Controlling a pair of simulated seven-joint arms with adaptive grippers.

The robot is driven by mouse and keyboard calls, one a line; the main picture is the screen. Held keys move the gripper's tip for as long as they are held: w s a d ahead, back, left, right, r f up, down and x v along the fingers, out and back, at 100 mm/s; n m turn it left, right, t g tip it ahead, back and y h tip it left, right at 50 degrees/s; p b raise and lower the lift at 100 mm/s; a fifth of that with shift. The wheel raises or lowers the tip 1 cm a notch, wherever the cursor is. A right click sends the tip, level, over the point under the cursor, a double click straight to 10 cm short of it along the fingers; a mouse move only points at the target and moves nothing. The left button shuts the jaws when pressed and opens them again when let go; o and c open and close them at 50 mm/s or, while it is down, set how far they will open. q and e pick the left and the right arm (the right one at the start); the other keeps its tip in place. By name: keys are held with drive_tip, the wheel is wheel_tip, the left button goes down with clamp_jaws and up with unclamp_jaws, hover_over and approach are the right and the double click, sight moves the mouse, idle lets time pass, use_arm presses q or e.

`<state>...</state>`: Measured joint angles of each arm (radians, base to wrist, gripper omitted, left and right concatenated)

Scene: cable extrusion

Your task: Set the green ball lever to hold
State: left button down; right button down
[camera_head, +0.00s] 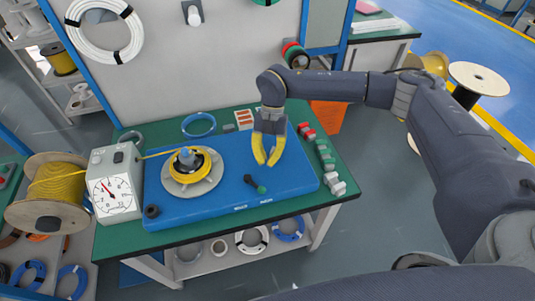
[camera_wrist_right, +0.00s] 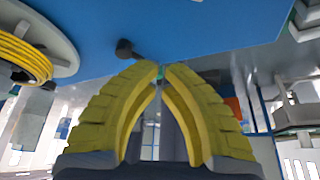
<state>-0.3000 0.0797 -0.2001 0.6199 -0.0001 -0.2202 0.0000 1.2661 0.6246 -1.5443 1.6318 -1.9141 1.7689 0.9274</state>
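The lever (camera_head: 252,181) is a short black handle on the blue plate (camera_head: 218,200), with a green ball (camera_head: 262,189) at its end, pointing down and right in the head view. Two small white labels (camera_head: 252,205) near the plate's front edge are too small to read surely. My right gripper (camera_head: 265,164) has yellow fingers pointing down, slightly apart and empty, just behind the lever and above the plate. In the right wrist view the lever's dark base (camera_wrist_right: 124,48) shows beyond the fingertips (camera_wrist_right: 163,68); the ball is mostly hidden behind them. My left gripper is not in view.
A reel with yellow cable (camera_head: 192,185) sits left on the plate, beside a white dial box (camera_head: 113,190). Grey, green and red blocks (camera_head: 325,155) line the table's right edge. A blue ring (camera_head: 198,124) lies at the back. The plate around the lever is clear.

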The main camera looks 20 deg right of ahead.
sight(265, 184)
drive_tip(key=shift+x, duration=3.15)
drive_tip(key=shift+s, duration=0.1)
drive_tip(key=shift+s+a, duration=0.2)
drive_tip(key=shift+s, duration=0.05)
